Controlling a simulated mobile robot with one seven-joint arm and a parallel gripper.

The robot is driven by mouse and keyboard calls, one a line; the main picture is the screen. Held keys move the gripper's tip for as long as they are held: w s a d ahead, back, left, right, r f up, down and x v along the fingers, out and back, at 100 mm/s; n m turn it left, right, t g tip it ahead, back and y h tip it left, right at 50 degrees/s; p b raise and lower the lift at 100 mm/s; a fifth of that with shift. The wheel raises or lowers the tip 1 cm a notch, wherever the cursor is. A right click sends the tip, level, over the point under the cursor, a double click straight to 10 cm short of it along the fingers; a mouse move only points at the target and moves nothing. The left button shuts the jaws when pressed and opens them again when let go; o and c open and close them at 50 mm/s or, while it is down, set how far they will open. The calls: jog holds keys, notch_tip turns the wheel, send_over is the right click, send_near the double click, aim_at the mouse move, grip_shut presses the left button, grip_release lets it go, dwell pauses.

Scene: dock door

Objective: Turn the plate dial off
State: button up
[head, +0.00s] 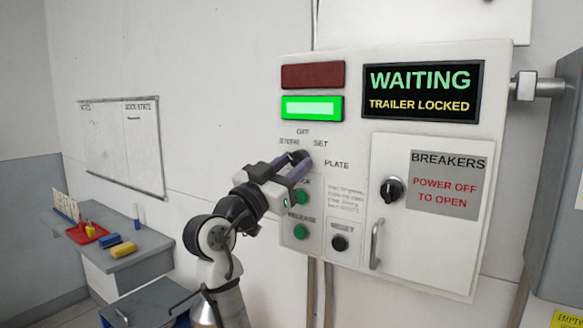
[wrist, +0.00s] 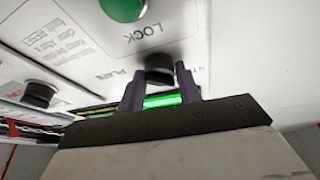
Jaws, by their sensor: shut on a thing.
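The plate dial (head: 299,156) is a dark knob on the white control box, with the labels STORE, OFF, SET and PLATE around it. My gripper (head: 292,165) reaches it from the lower left and is shut on it. In the wrist view the dark dial (wrist: 158,66) sits between the two purple fingers of my gripper (wrist: 160,82). The fingers hide much of the dial in the head view, and I cannot tell which label it points to.
Green lock (head: 302,197) and release (head: 300,232) buttons sit just below the dial. A black reset button (head: 339,243) is lower right. The breaker door (head: 390,258) has a black knob (head: 392,190) and a handle (head: 376,244). A display (head: 421,92) reads WAITING, TRAILER LOCKED. A desk (head: 95,262) stands left.

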jog(key=shift+f+b, duration=0.1)
jog(key=shift+b, duration=0.2)
jog(key=shift+a+f+m+g+h+b, duration=0.1)
jog(key=shift+m+g+h+b, duration=0.25)
jog(key=shift+m+b, duration=0.65)
jog(key=m+g+b, duration=0.2)
jog(key=m, duration=0.1)
jog(key=shift+w+m+h, duration=0.1)
jog(key=shift+m+h, duration=0.2)
jog(key=shift+h, duration=0.05)
jog(key=m, duration=0.1)
jog(key=m+g+b, duration=0.1)
jog(key=m, duration=0.1)
jog(key=shift+a+r, duration=0.1)
jog(key=shift+r, duration=0.2)
jog(key=shift+r+m+g, duration=0.15)
jog(key=shift+m+g, duration=0.8)
jog(key=shift+m, duration=0.85)
jog(key=shift+b, duration=0.3)
jog(key=o, duration=1)
jog(key=shift+c, duration=0.2)
